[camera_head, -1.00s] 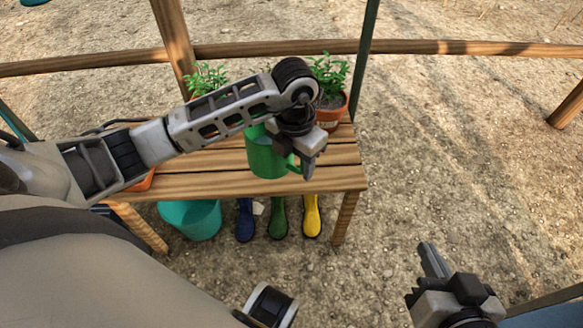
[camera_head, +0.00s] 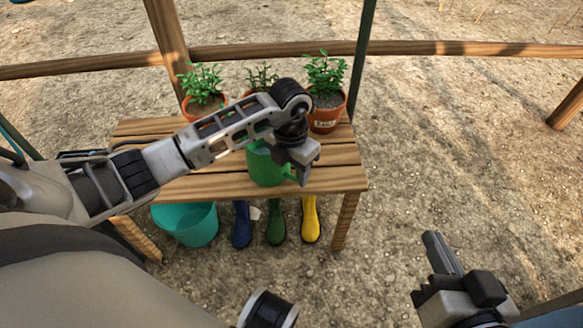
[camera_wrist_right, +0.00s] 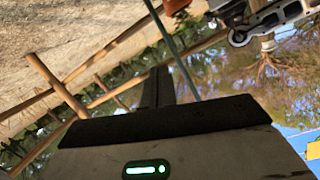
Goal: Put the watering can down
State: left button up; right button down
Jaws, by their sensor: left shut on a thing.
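The green watering can (camera_head: 264,165) is over the front part of the wooden bench (camera_head: 335,178), in the head view. It looks upright; its top is partly hidden by my left wrist. My left gripper (camera_head: 302,176) is shut on the can at its right side, where the handle is. I cannot tell whether the can's base touches the slats. My right gripper (camera_head: 438,252) is away from the bench at the lower right, empty, with its fingers together. The right wrist view shows its dark fingers (camera_wrist_right: 158,88) but no can.
Potted plants stand along the bench's back, one at left (camera_head: 203,100), one at right (camera_head: 325,105), another between them. A teal bucket (camera_head: 188,225) and blue, green and yellow boots (camera_head: 310,220) are below the bench. The right end of the bench top is clear.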

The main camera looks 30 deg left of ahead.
pick_arm(q)
jog(key=o, duration=1.4)
jog(key=shift+f, duration=0.1)
